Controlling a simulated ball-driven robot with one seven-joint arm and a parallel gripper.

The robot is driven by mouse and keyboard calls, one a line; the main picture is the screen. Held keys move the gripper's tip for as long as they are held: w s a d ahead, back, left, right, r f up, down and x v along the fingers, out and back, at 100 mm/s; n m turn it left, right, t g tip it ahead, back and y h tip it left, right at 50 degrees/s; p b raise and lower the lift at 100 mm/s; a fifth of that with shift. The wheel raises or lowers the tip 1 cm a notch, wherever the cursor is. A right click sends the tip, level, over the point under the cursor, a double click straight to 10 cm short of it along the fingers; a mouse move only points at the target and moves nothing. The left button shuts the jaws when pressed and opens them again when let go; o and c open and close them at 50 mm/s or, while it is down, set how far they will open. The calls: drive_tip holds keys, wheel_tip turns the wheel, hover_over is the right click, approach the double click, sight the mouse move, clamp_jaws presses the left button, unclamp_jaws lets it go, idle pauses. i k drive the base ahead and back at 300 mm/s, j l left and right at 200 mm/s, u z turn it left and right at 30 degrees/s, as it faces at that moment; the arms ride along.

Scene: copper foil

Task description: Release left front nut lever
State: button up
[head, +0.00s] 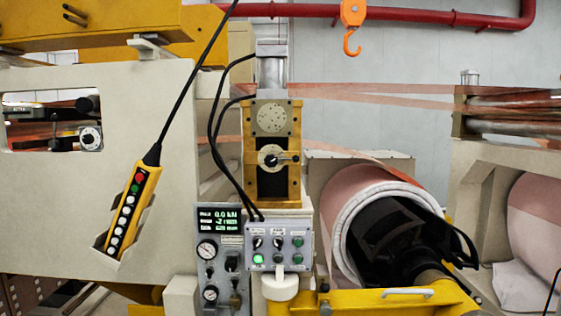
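A yellow upright block (248,150) stands in the middle of the view, below a silver cylinder (271,72). On its front is a round dial-like part with a short dark lever (287,158) pointing right. I cannot tell whether this is the left front nut lever. At the lower right, a copper foil roll (345,190) has a pale rim and a dark hollow end with a black shaft and a black strap-like loop (462,240). No nut lever can be made out clearly there. My gripper is not visible.
A control box (278,243) and gauge panel (222,262) stand at lower centre. A yellow pendant (133,207) rests in a holder at left, its cable running upward. An orange hook (351,28) hangs at the top. A yellow frame (370,301) lies below the roll.

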sight(296, 159)
drive_tip(key=i+j, duration=0.8)
drive_tip(key=i, duration=0.25)
drive_tip(key=i+j+z, duration=0.15)
drive_tip(key=i+j, duration=0.7)
drive_tip(key=i, duration=0.2)
